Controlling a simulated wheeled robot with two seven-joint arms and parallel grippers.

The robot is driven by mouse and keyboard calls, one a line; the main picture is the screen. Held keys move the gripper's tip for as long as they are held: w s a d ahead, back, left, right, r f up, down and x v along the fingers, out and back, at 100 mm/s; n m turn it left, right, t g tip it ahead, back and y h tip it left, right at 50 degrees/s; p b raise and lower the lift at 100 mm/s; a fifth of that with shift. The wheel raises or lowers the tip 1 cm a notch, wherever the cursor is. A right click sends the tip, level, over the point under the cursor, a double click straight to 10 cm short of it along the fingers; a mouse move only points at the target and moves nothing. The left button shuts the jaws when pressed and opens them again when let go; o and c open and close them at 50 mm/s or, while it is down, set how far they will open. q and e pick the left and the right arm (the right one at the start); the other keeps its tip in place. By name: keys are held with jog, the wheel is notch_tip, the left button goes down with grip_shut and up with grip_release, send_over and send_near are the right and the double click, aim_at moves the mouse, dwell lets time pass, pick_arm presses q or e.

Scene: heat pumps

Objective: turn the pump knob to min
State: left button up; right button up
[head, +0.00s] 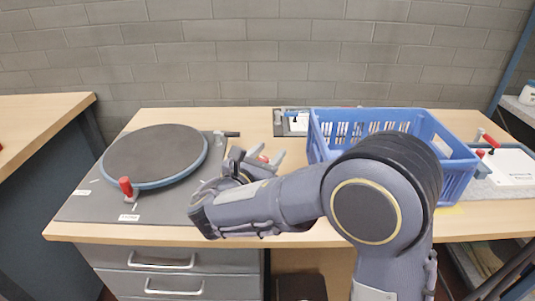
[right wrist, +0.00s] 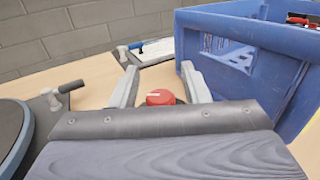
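A red knob (right wrist: 160,97) shows low in the middle of the right wrist view, partly hidden behind the gripper's body edge. In the head view, a small reddish part of the knob (head: 264,158) shows between the fingers. My right gripper (head: 260,156) is open over the table, left of the blue crate. In the right wrist view its two pale fingers (right wrist: 159,68) stand apart, one on each side of the knob, with clear gaps. I cannot tell whether the fingertips are level with the knob. My left gripper is not in view.
A blue crate (head: 440,168) stands close to the right of my gripper. A round dark turntable (head: 155,152) with a red-handled clamp (head: 126,187) is at left. Small fixtures stand at the back (head: 291,122) and far right (head: 508,163). Bare wood lies behind the gripper.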

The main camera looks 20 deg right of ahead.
grip_shut()
jog(key=shift+r+n+t+y+p, duration=0.2)
jog(key=shift+n+t+y+p, duration=0.3)
jog(key=shift+y, duration=0.1)
jog(key=shift+f+n+t+y, duration=0.15)
jog(key=shift+n+t+y, duration=0.35)
jog(key=shift+y, duration=0.1)
jog(key=shift+w+a+n+t+y, duration=0.15)
jog(key=shift+a+n+t+y, duration=0.1)
jog(key=shift+n+t+y, duration=0.45)
jog(key=shift+o, duration=0.5)
grip_release()
jog(key=v, duration=0.8)
jog(key=shift+w, duration=0.1)
